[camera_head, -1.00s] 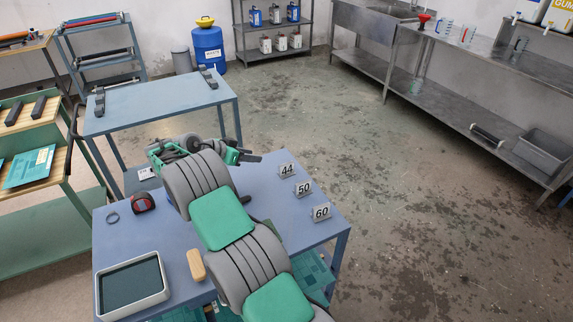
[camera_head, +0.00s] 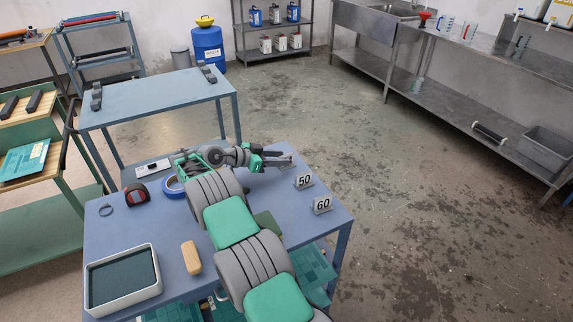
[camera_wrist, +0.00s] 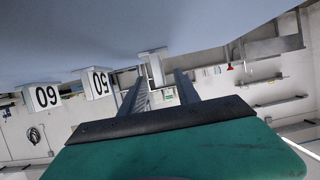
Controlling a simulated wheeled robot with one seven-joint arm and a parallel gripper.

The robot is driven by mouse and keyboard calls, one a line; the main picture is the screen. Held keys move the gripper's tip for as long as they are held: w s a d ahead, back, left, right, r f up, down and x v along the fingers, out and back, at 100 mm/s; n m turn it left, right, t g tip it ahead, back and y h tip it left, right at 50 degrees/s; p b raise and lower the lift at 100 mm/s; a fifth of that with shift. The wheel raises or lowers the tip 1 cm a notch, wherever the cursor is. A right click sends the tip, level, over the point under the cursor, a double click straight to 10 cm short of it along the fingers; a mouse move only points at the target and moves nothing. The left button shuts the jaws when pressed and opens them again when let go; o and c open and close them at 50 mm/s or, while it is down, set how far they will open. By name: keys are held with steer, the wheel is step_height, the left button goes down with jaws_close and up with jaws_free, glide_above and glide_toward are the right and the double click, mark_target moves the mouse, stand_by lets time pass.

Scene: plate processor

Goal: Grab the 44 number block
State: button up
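The 44 block (camera_wrist: 155,68) shows in the wrist view as a pale, thin upright piece, seen nearly edge-on, with its number not visible. My gripper (camera_wrist: 161,80) is open, with one finger on each side of the block and gaps showing between. In the head view my gripper (camera_head: 283,161) is low over the far right part of the blue table (camera_head: 140,225) and hides most of the 44 block. The wrist picture is upside down. I cannot tell whether a finger touches the block.
The 50 block (camera_head: 303,181) and the 60 block (camera_head: 322,204) stand nearer along the table's right edge. Blue tape (camera_head: 172,188), a tape measure (camera_head: 135,195), a wooden piece (camera_head: 191,258) and a grey tray (camera_head: 154,285) lie on the left. Open floor lies right of the table.

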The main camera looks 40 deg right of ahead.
steer(key=x, duration=0.3)
steer(key=shift+d, duration=0.1)
jaws_close()
stand_by(0.4)
